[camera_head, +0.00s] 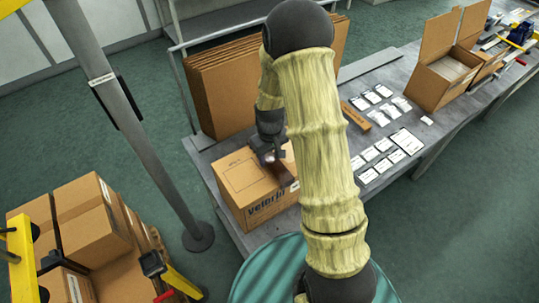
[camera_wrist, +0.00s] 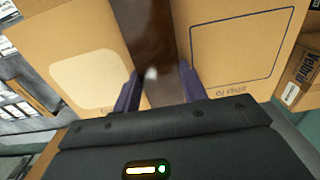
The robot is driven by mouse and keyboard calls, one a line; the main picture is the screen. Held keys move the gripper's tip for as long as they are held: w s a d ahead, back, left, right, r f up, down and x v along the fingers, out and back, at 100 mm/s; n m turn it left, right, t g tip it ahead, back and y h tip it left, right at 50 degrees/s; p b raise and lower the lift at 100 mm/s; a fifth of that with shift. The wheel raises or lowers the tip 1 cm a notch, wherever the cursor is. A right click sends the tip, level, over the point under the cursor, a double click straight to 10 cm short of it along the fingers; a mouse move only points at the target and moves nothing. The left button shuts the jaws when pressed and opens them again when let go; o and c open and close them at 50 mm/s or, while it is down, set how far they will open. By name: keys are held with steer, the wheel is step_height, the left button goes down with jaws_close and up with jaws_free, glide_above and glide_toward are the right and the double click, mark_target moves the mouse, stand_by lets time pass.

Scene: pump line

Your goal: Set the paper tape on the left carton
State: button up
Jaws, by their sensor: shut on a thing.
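The left carton (camera_head: 243,184) is closed and stands on the near left end of the grey bench, with dark print on its front. My gripper (camera_head: 268,154) is over the far right part of its top. In the wrist view my gripper (camera_wrist: 160,88) has its two dark fingers apart, with the brown paper tape (camera_wrist: 158,92) between them. The carton's top (camera_wrist: 235,45) fills much of that view, with a printed outline and a pale label. A dark brown band runs between these; the tape's outline is hard to separate from it. Whether the tape touches the carton is unclear.
Flat cartons (camera_head: 225,90) stand in a rack behind. White packets (camera_head: 380,105) and an open carton (camera_head: 440,75) lie further along the bench (camera_head: 375,62). A grey post (camera_head: 140,135) and stacked boxes (camera_head: 88,225) are at left.

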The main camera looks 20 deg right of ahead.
steer(key=shift+s+f, duration=0.15)
steer(key=shift+f, duration=0.1)
steer(key=o, duration=1)
steer(key=shift+o, duration=0.6)
steer(key=shift+d+f, duration=0.1)
steer(key=shift+s, duration=0.15)
steer(key=shift+a, duration=0.35)
steer(key=shift+d, duration=0.1)
